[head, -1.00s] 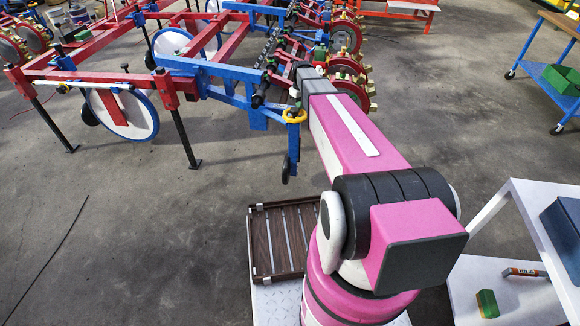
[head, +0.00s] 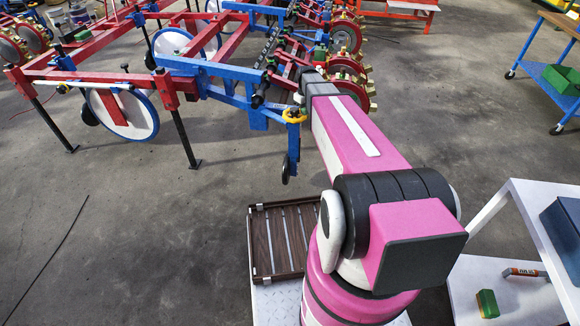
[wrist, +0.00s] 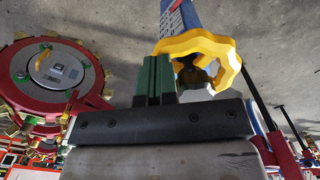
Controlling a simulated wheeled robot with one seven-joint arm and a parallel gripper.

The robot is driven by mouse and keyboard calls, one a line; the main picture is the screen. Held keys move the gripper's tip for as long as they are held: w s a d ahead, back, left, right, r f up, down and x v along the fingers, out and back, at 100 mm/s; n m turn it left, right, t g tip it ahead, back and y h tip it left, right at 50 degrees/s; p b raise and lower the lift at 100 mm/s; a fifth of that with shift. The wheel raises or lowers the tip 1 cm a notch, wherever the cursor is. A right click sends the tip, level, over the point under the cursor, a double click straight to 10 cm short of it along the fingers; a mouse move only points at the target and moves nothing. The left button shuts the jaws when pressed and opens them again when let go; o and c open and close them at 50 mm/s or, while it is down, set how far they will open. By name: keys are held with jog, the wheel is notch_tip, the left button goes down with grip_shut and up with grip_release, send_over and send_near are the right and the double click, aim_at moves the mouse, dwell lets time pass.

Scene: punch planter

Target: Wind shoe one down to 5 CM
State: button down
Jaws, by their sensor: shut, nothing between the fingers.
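The yellow handwheel (head: 294,116) sits on top of a blue upright at the near end of the planter's blue frame. In the wrist view the yellow handwheel (wrist: 233,62) shows large, with a dark hub and a blue post bearing a marked scale (wrist: 178,18) beyond it. My gripper (wrist: 154,78) has its green fingers together, with nothing between them. The fingers are right beside the wheel's rim on the left; I cannot tell if they touch it. The scale's reading is too small to make out. In the head view my arm mostly hides the gripper.
The red and blue planter frame (head: 215,70) stands on legs around the wheel. A red seed disc unit (wrist: 50,78) is at left in the wrist view. A brown slatted tray (head: 256,250) lies beside my base. A white shelf (head: 520,300) stands at right.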

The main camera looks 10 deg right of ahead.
jog(key=shift+s+a+f, duration=0.1)
jog(key=shift+s+a, duration=0.15)
jog(key=shift+s, duration=0.35)
jog(key=shift+s+a, duration=0.25)
jog(key=shift+s, duration=0.3)
jog(key=shift+w+r, duration=0.1)
jog(key=shift+r, duration=0.15)
notch_tip(320, 180, up, 8)
jog(key=shift+w+f, duration=0.15)
jog(key=shift+f, duration=0.05)
jog(key=s+a+f+m, duration=0.1)
jog(key=s+f+m, duration=0.2)
jog(key=s, duration=0.8)
jog(key=s+a+f+m, duration=0.2)
jog(key=s+f+m, duration=0.1)
jog(key=s, duration=0.8)
jog(key=shift+s+a, duration=0.2)
jog(key=shift+s, duration=0.15)
dwell(1.6)
